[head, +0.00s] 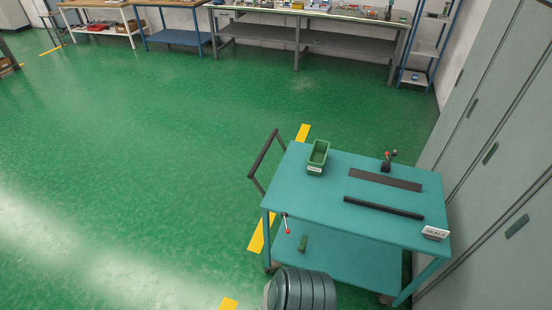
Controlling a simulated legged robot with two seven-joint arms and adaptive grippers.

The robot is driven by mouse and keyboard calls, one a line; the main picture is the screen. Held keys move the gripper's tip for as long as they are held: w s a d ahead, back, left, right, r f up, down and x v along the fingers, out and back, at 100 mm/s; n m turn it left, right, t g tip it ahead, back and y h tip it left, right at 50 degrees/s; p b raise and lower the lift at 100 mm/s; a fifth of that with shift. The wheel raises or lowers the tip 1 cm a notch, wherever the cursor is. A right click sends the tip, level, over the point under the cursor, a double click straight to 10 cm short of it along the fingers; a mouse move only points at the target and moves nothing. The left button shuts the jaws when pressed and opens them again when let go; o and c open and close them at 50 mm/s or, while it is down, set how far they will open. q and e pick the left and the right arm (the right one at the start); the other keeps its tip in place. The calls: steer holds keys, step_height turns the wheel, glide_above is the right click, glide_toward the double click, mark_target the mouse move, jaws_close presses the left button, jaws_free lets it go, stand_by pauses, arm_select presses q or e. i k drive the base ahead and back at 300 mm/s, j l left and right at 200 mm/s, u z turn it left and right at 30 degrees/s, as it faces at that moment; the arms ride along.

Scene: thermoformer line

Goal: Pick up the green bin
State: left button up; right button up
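The green bin (318,154) is a small open-topped box with a pale label on its front. It stands upright on the teal top of a cart (300,196), near the far left corner. Its inside looks empty, though it is small in view. Neither of my grippers is in view.
On the cart top lie two dark flat bars (384,208), a small dark device with a red part (387,160) and a white sign (435,233). The cart handle (263,155) is at left. Grey cabinets (480,150) stand at right. Green floor (150,150) is clear at left.

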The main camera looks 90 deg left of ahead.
mark_target(319, 154)
steer(key=u, duration=2.7)
steer(key=i+z, duration=0.2)
steer(key=i, duration=0.45)
